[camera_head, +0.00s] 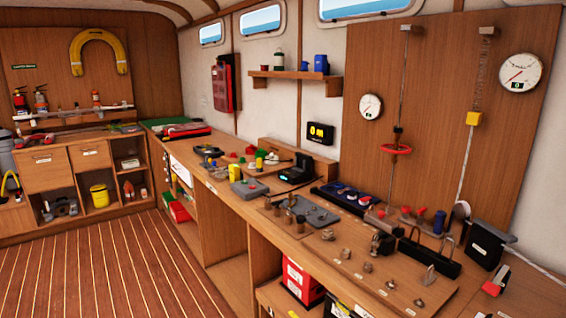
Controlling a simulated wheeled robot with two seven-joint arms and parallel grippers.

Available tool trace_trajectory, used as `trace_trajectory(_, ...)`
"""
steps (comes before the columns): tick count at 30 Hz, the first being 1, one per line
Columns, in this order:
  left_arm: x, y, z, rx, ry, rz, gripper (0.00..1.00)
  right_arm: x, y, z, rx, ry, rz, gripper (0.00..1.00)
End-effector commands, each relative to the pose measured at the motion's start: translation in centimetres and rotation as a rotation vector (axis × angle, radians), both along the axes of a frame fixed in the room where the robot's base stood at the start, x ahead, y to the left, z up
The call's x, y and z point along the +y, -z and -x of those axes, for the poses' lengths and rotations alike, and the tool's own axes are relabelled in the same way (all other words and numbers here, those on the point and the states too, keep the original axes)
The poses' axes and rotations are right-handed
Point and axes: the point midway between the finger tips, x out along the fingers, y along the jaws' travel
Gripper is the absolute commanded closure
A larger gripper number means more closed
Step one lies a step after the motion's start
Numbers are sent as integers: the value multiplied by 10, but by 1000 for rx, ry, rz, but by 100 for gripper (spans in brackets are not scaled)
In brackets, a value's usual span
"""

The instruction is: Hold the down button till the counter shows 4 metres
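Neither of my grippers is in this view. No button can be told for certain as the down button. A black wall unit with a yellow display (320,133) hangs above the bench; its reading is too small to make out. A black device with a small lit green display (297,171) stands on the bench below it, also unreadable. Two round white dials, one smaller (370,105) and one larger (519,72), are on the wall, each with a small dark window whose figure I cannot read surely.
A long wooden bench (222,176) runs along the right wall, crowded with small fittings. Cabinets (47,163) stand at the back left. The striped floor (105,265) is clear.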

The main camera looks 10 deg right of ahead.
Motion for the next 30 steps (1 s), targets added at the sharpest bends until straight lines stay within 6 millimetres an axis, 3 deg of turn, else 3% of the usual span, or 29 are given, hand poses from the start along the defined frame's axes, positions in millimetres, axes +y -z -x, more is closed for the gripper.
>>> trace_trajectory(11, 0, 0, 0, 0, 0, 0, 38, -1, 0, 0, 1, -2, 1, 49)
trace_trajectory(22, 1, 0, 0, 0, -1, -1, 38, -1, 0, 0, 0, -2, 1, 98)
trace_trajectory(30, 1, 0, 0, 0, 0, -1, 38, -1, 0, 0, 0, -1, 1, 100)
